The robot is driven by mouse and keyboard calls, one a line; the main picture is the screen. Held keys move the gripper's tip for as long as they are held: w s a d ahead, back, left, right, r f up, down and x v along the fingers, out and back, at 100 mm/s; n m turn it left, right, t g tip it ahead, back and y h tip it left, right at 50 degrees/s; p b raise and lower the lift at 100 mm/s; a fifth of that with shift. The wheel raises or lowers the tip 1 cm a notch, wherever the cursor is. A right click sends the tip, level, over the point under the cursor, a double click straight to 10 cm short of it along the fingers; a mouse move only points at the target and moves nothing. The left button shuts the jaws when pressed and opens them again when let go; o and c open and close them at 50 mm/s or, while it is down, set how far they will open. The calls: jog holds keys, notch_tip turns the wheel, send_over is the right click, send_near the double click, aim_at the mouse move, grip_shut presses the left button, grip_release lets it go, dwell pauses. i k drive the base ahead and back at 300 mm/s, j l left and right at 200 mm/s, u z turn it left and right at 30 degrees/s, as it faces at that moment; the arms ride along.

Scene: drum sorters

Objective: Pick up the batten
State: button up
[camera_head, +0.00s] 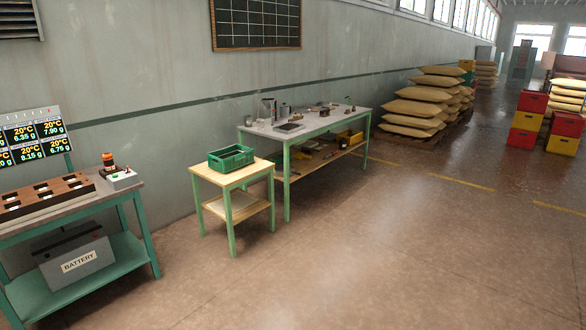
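I cannot pick out the batten with certainty in this view. A long workbench (318,127) with a pale top and green legs stands against the wall, with several small tools and parts on it. Its wooden lower shelf (322,160) also holds small items, too small to tell apart. A green crate (231,158) sits on a small wooden table with green legs (207,178) in front of that bench; the crate's contents are unclear. My gripper is not in view.
At left, a green-framed bench (98,282) carries a slotted brown block (45,198), a control box (124,179) and displays (33,142), with a battery box (78,262) below. Stacked sacks (415,108) and red and yellow crates (524,121) stand farther back. The floor (400,250) at right is clear.

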aim_at(295, 118)
jog(key=i, duration=3.8)
jog(key=i+u, duration=0.1)
jog(key=i, duration=0.6)
jog(key=i+l+u, duration=0.1)
jog(key=i, duration=0.65)
